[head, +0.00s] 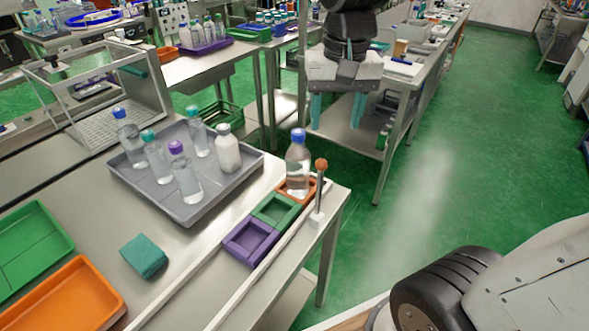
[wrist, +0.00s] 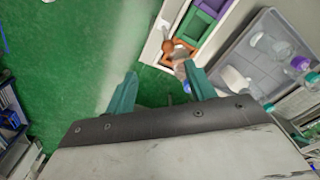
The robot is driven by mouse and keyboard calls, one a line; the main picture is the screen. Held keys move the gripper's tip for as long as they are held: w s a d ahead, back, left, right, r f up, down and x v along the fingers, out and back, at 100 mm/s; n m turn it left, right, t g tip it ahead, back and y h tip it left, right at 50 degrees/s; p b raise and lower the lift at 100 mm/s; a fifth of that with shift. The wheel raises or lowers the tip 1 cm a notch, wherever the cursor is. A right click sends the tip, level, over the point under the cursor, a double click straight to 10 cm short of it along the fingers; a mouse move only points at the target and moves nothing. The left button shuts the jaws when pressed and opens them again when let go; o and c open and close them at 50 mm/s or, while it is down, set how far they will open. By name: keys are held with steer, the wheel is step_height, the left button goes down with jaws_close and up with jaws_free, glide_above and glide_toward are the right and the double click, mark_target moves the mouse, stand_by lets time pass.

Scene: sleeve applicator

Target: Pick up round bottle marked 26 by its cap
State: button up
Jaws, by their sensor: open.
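No number 26 can be read on any bottle. A clear bottle with a blue cap (head: 298,158) stands upright in the orange square holder (head: 309,197) at the table corner. Several more bottles stand on the grey tray (head: 192,216): one blue-capped (head: 131,145), one purple-capped (head: 187,182), one white (head: 227,154), and two teal-capped (head: 156,160). My gripper (head: 336,112) is open and empty, beyond the table corner and apart from the bottles. In the wrist view, its teal fingers (wrist: 162,88) are spread, with the orange holder (wrist: 180,52) beyond them, partly hidden.
A post with a brown ball (head: 321,165) stands beside the orange holder. Green (head: 274,211) and purple (head: 250,241) holders line the table edge. A teal block (head: 144,257) and green and orange trays (head: 68,300) lie at left. Green floor at right is largely clear.

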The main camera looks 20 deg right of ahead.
mark_target(298, 131)
steer(key=w+f+m, duration=0.1)
steer(key=w, duration=0.3)
steer(key=w+a+f, duration=0.1)
steer(key=w, duration=0.2)
steer(key=w+f+m, duration=0.1)
steer(key=w, duration=0.3)
steer(key=shift+w+a+m+g, duration=0.3)
steer(key=shift+a, duration=0.1)
steer(key=shift+w+f, duration=0.25)
steer(key=shift+f, duration=0.05)
step_height(298, 131, down, 8)
steer(key=shift+w+r, duration=0.15)
steer(key=shift+r, duration=0.1)
jaws_close()
